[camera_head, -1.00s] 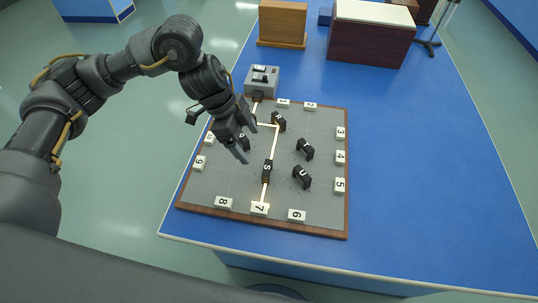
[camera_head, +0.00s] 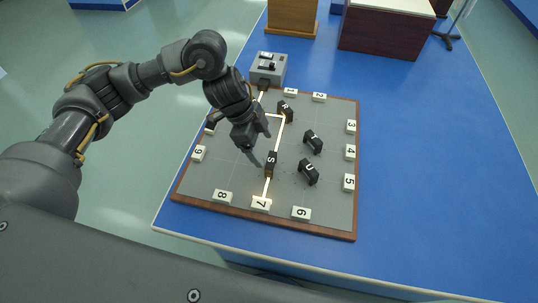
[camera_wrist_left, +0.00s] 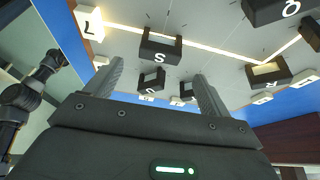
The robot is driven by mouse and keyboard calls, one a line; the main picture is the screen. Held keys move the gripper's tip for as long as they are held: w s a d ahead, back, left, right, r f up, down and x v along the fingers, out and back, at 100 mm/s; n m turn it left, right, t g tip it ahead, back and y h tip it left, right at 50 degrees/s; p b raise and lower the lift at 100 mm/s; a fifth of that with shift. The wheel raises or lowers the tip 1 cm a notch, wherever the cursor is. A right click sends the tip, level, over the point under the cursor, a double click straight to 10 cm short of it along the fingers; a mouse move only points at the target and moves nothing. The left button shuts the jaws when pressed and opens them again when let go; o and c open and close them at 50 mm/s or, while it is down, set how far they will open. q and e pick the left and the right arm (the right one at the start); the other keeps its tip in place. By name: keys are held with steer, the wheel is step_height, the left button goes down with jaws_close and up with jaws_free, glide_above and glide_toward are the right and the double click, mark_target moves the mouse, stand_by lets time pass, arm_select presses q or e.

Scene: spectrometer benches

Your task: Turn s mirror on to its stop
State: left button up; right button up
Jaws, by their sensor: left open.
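The black S mirror (camera_head: 271,164) stands on the grey board (camera_head: 235,182) in the head view, in line with the lit beam that ends at tile 7 (camera_head: 261,204). My left gripper (camera_head: 262,143) is open and empty, above the board just up and left of the S mirror. In the left wrist view the S mirror (camera_wrist_left: 160,48) is ahead of the gap between the open fingers (camera_wrist_left: 157,72), apart from both. Its letter appears upside down or turned there. My right gripper is not in view.
Mirrors Y (camera_head: 313,142) and U (camera_head: 308,172) stand right of S, and another black mirror (camera_head: 285,110) is at the beam's bend. A grey source box (camera_head: 268,68) stands behind the board. Numbered tiles line the edges. The blue table (camera_head: 430,170) is clear at right.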

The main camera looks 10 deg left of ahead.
mark_target(271, 160)
arm_select(q)
steer(key=x, duration=0.5)
steer(key=shift+d+f, duration=0.15)
steer(key=shift+f, duration=0.15)
steer(key=shift+c, duration=0.4)
steer(key=c, duration=0.9)
steer(key=shift+r+p, duration=0.15)
steer(key=shift+p, duration=0.5)
steer(key=n+t+p, duration=0.1)
steer(key=n+p, duration=0.1)
steer(key=p, duration=0.2)
steer(key=n+t+p, duration=0.1)
steer(key=n+p, duration=0.2)
steer(key=p, duration=0.2)
steer(key=n+y+p, duration=0.1)
steer(key=n+p, duration=0.1)
steer(key=p, duration=0.3)
steer(key=shift+s+r+n+t, duration=0.1)
steer(key=shift+s+n+t, duration=0.15)
steer(key=shift+n+t, duration=0.15)
steer(key=shift+n+p, duration=0.6)
steer(key=shift+p, duration=0.1)
steer(key=o, duration=1)
steer(key=shift+f, duration=0.25)
